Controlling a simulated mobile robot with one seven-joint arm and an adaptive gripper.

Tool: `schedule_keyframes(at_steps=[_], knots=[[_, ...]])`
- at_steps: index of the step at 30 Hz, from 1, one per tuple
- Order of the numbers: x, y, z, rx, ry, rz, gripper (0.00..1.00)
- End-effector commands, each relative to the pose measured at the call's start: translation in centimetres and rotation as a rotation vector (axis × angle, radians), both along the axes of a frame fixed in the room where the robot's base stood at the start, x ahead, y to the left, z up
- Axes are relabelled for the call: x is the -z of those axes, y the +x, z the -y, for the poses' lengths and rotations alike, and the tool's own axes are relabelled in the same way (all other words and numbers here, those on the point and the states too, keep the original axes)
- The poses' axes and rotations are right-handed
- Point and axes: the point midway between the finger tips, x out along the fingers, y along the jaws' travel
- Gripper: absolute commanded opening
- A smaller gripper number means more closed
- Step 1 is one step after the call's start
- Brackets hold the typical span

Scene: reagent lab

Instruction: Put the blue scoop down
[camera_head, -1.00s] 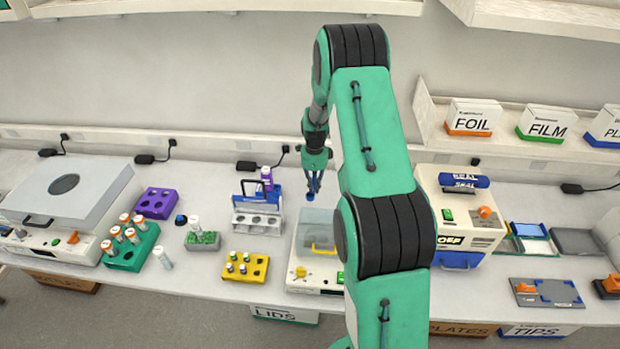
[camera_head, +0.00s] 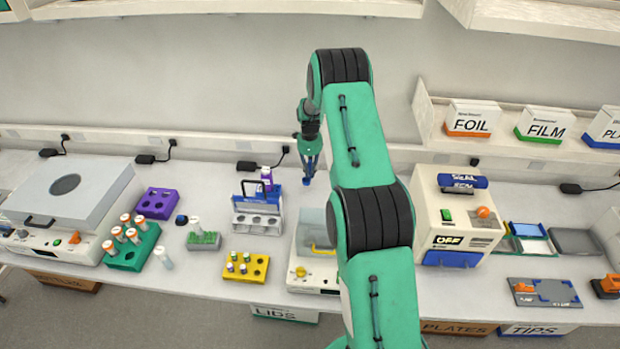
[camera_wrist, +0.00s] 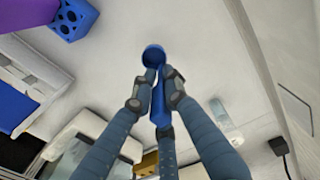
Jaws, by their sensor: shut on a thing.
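The blue scoop (camera_wrist: 160,106) is in my gripper (camera_wrist: 155,90). In the wrist view its round cup sticks out beyond the fingertips and its handle runs back between the fingers. The scoop (camera_head: 307,181) shows there as a small blue bit at the fingertips. It looks held above the bench, but the exact height cannot be told.
A white rack (camera_head: 260,226) with a blue back stands left of my gripper. The clear-lidded device (camera_head: 312,270) is in front of it, partly behind my arm. A sealer (camera_head: 455,222) stands to the right. A yellow rack (camera_head: 246,270) is front left. The wall is close behind.

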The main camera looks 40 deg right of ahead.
Motion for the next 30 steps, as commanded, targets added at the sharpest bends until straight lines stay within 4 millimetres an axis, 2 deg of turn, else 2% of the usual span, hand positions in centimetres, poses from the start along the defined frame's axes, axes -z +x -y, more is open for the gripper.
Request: schedule_keyframes(at_steps=[8, 18, 30], knots=[[0.3, 0.0, 0.0, 0.0, 0.0, 0.0, 0.0], [3.2, 0.0, 0.0, 0.0, -0.001, 0.001, 0.0], [3.6, 0.0, 0.0, 0.0, -0.001, 0.001, 0.0]])
